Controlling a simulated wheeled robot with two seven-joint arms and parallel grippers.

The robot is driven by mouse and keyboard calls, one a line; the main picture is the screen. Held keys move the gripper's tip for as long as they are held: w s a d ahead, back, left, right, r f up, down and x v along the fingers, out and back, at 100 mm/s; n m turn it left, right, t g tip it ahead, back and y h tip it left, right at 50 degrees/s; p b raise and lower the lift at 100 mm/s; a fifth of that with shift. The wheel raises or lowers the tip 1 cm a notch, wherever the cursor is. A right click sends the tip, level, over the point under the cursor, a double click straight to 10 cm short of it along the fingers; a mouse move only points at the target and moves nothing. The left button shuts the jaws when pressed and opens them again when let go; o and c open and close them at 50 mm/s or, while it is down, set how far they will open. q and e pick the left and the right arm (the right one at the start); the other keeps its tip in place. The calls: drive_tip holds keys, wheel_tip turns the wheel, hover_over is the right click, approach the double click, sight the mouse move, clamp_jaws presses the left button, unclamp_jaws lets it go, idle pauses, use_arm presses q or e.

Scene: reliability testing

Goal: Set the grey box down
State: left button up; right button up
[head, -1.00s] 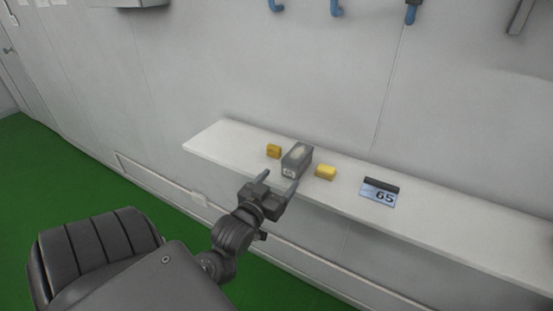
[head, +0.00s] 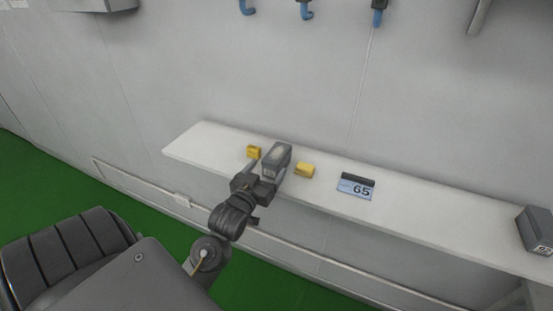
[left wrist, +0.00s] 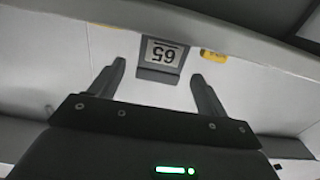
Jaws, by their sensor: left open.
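The grey box (head: 277,154) stands on the white shelf (head: 200,146) between two yellow blocks. My left gripper (head: 266,171) is at its near side and hides the lower part of the box in the head view. In the left wrist view the box (left wrist: 163,57) shows a label reading 65, upside down, between the tips of the open fingers (left wrist: 158,70). Gaps show between the box and both fingers. My right gripper is in neither view.
One yellow block (head: 253,152) is left of the box, another (head: 304,170) right of it. Another grey box (head: 537,229) is at the right edge. Bare shelf lies between them. The wall rises behind.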

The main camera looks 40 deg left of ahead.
sight(274, 161)
use_arm(q)
drive_tip(key=shift+w+r+p, duration=0.15)
drive_tip(key=shift+w+p, duration=0.2)
drive_tip(key=shift+w, duration=0.1)
drive_tip(key=p+x, duration=0.1)
drive_tip(key=x, duration=0.2)
drive_tip(key=shift+w+a, duration=0.1)
drive_tip(key=shift+w, duration=0.25)
drive_tip(key=shift+w+a+f, duration=0.1)
drive_tip(key=shift+w+f, duration=0.15)
drive_tip(key=shift+w, duration=0.05)
drive_tip(key=shift+c, duration=0.3)
drive_tip(key=c, duration=1.2)
drive_tip(key=shift+c, duration=1.1)
drive_tip(key=shift+r, duration=0.15)
